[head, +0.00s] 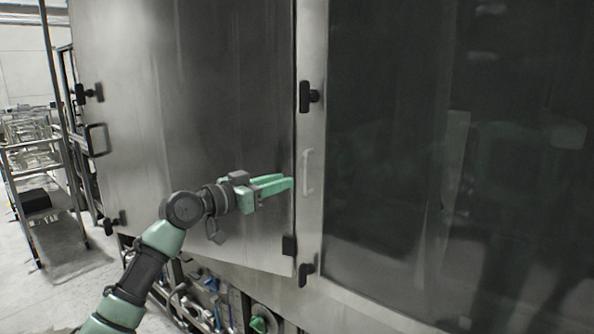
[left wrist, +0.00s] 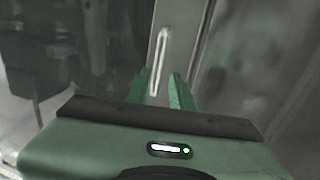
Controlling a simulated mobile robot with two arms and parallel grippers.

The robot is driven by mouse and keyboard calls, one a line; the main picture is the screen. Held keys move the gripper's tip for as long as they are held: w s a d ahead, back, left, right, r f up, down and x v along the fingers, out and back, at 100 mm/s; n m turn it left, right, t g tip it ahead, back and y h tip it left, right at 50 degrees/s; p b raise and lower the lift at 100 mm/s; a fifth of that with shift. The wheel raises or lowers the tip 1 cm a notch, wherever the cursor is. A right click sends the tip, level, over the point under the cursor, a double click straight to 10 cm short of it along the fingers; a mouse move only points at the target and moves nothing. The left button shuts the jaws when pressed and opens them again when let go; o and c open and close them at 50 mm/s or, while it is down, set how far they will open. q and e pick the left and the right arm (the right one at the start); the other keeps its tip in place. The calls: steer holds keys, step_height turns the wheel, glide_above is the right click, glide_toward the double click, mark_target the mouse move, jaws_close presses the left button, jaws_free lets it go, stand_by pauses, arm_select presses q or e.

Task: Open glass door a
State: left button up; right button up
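The glass door (head: 420,150) is a large dark glass panel in a pale metal frame, filling the right of the head view. It looks shut. Its pale vertical bar handle (head: 307,172) is on the frame's left side. Whether a finger touches the handle cannot be told. My right gripper is not in view.
A steel panel (head: 230,100) with a dark handle (head: 97,140) stands left of the glass door. Black latches (head: 311,96) sit along the frame. Pipes and valves (head: 205,300) show below.

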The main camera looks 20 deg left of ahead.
mark_target(302, 175)
arm_select(q)
steer(key=p+x, duration=0.1)
steer(key=x, duration=0.1)
steer(key=p+x, duration=0.1)
steer(key=x, duration=0.1)
steer(key=p+x, duration=0.1)
steer(key=x, duration=0.2)
steer(key=shift+d+r, duration=0.2)
steer(key=shift+r, duration=0.2)
steer(key=shift+w+d+f, duration=0.15)
steer(key=shift+w+d, duration=0.05)
steer(key=shift+w, duration=0.2)
jaws_close()
stand_by(0.7)
